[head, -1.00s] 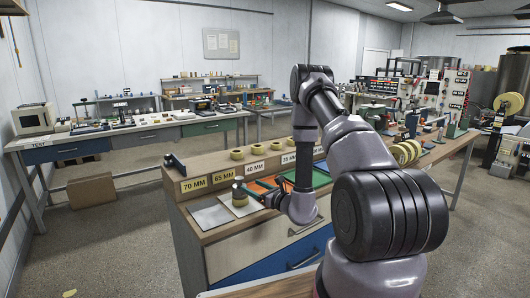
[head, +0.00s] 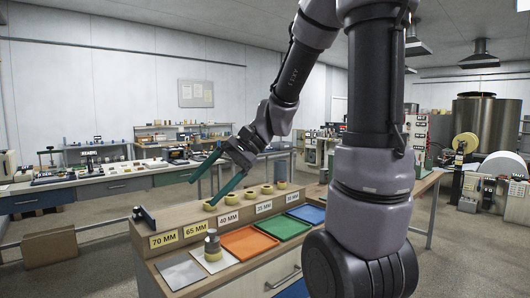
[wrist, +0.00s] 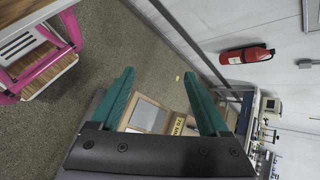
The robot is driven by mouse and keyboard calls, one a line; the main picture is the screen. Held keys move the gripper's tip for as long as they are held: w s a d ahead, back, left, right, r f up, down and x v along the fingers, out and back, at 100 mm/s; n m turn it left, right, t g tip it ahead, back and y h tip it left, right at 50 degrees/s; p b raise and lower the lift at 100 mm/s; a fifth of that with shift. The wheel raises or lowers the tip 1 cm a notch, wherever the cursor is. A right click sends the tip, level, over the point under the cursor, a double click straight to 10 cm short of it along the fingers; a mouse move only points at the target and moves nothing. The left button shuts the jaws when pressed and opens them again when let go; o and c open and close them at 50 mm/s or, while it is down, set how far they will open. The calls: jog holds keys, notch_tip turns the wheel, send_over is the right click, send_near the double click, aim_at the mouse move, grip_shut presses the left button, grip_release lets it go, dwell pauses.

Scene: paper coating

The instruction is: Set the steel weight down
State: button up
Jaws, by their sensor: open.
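The steel weight (head: 212,241) is a small grey cylinder with a knob on top. It stands upright at the front left of the bench, seemingly on a yellowish ring over a white square sheet (head: 222,264). My gripper (head: 198,196) is open and empty, raised above and behind the weight, its two teal fingers apart and not touching it. In the wrist view the open fingers (wrist: 163,102) frame part of the bench below; I cannot make out the weight there.
A grey plate (head: 181,271) lies left of the weight; orange (head: 249,241), green (head: 284,227) and blue (head: 309,213) trays lie right. Behind is a ledge with size labels and several yellow rolls. A fire extinguisher (wrist: 247,55) hangs on the wall.

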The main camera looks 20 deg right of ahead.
jog(key=s+d+r+n+t+h, duration=0.1)
jog(key=s+d+r+t+h, duration=0.2)
jog(key=d+r, duration=0.1)
jog(key=s+d+r+n+t+h, duration=0.2)
jog(key=s+d+r+t+h, duration=0.1)
jog(key=d, duration=0.4)
jog(key=shift+d+r+n+t+h, duration=0.3)
jog(key=shift+r+t+h, duration=0.15)
jog(key=shift+h, duration=0.35)
